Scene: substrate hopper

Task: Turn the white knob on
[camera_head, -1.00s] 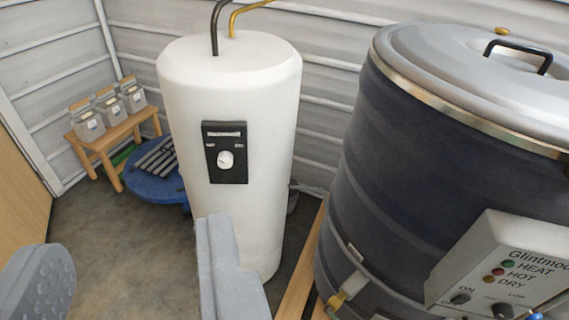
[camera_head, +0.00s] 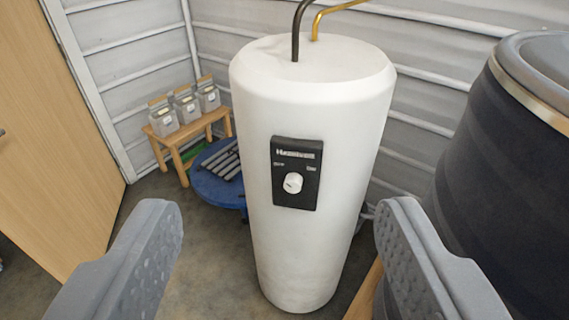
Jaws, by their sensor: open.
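The white knob (camera_head: 292,183) sits on a black control panel (camera_head: 297,171) on the front of a tall white cylindrical tank (camera_head: 316,110). A small mark shows on the knob; its exact setting is too small to read. My gripper (camera_head: 272,222) is open and empty. Its two grey fingers stand wide apart at the lower left and lower right of the view, with the tank and knob showing between them. The fingers are apart from the knob, nearer to the camera.
A large dark vessel (camera_head: 505,170) with a grey lid stands close at the right. A wooden bench (camera_head: 190,139) with small containers and a blue round object (camera_head: 216,184) are at the back left. A wooden door (camera_head: 55,130) is at the left. Pipes rise from the tank's top.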

